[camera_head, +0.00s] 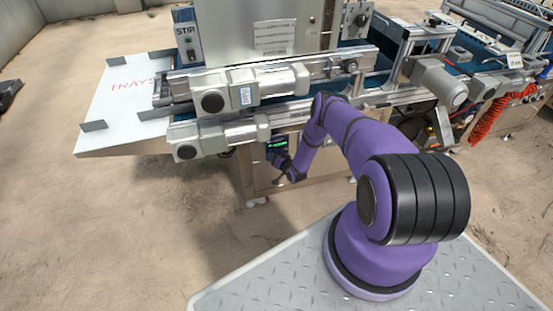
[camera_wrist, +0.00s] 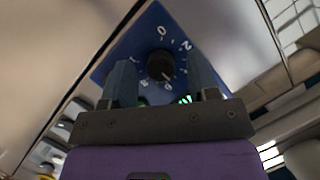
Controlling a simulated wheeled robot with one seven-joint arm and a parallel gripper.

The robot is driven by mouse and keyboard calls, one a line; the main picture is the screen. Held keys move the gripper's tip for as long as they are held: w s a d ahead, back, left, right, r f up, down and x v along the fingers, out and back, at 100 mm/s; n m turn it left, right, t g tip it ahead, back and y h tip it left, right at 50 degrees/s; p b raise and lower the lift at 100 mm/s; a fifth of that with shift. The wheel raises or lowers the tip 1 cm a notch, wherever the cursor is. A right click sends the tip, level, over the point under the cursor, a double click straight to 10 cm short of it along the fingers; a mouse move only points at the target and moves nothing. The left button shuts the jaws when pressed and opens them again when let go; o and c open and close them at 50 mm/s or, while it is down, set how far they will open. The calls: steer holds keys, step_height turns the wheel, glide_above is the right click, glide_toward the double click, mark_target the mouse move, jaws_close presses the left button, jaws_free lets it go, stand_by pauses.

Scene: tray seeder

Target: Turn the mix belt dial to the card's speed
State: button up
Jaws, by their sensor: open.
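The dial is a black round knob (camera_wrist: 160,64) on a blue plate with white numerals, seen in the wrist view. A 0 and a 2 can be read on its upper side; the lower numerals are small and partly hidden. A pale mark shows at the knob's lower right edge, but its exact reading is unclear. My gripper (camera_wrist: 161,77) is open, with one finger on each side of the knob in this view. I cannot tell whether they touch it. In the head view my gripper is hard to make out at the arm's end, below the conveyor. A white card (camera_head: 275,38) hangs on the upper panel; its text is too small to read.
Green lit digits (camera_wrist: 186,99) show behind my gripper. Grey motors (camera_head: 240,90) and steel rails stand above my arm's end. A white TRAYS table (camera_head: 125,95) is at left, a red coiled hose (camera_head: 488,118) at right. The floor at front left is clear.

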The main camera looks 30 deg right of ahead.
steer(key=shift+s, duration=0.1)
steer(key=v, duration=1)
steer(key=shift+s, duration=0.3)
steer(key=shift+r, duration=0.1)
